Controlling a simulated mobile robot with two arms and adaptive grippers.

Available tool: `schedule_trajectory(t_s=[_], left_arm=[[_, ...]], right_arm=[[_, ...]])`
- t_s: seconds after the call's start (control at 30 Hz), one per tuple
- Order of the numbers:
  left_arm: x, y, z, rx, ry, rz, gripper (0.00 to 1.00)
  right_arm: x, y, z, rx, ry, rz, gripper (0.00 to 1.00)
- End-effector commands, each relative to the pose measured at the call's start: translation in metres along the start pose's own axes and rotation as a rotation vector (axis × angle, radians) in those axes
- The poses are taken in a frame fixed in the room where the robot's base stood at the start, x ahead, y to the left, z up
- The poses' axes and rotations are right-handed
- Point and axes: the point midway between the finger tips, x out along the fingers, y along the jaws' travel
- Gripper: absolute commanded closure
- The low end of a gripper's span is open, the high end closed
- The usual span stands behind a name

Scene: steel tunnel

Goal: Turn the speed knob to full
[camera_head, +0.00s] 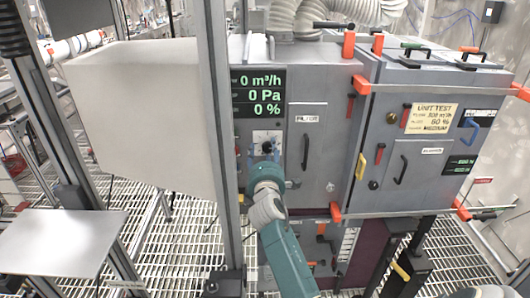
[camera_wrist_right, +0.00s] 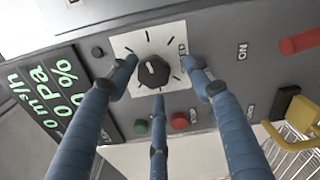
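The speed knob (camera_wrist_right: 153,73) is a black round knob with a pale pointer mark, on a white plate (camera_wrist_right: 124,43) with black tick marks. In the wrist view the pointer faces up and slightly left. In the head view the plate (camera_head: 275,135) shows, and the knob is largely hidden by my gripper. My right gripper (camera_wrist_right: 160,80) has three blue fingers spread around the knob, with visible gaps between fingers and knob. It also shows in the head view (camera_head: 265,153). The display (camera_head: 258,93) reads 0 m³/h, 0 Pa and 0 %. My left gripper is not in view.
A grey post (camera_head: 219,150) stands left of my right arm. The filter door handle (camera_head: 305,152) is to the right.

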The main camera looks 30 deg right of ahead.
Motion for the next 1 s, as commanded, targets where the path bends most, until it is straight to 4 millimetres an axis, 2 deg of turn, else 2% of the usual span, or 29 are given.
schedule_trajectory(t_s=[0.27, 0.37, 0.7, 0.83, 1.0], left_arm=[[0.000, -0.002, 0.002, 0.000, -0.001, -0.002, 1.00], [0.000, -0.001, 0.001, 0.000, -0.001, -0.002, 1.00], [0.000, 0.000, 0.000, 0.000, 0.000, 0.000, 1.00], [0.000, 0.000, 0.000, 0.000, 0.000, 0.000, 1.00], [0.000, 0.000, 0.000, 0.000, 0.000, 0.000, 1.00]], right_arm=[[-0.006, 0.001, 0.002, -0.001, -0.003, 0.003, 0.50], [-0.021, 0.001, 0.002, -0.001, -0.002, 0.004, 0.50], [-0.092, 0.000, 0.000, 0.000, 0.001, 0.001, 0.50], [-0.110, 0.000, -0.001, 0.001, 0.001, 0.001, 0.50], [-0.120, 0.001, -0.001, 0.000, 0.000, 0.002, 0.50]])
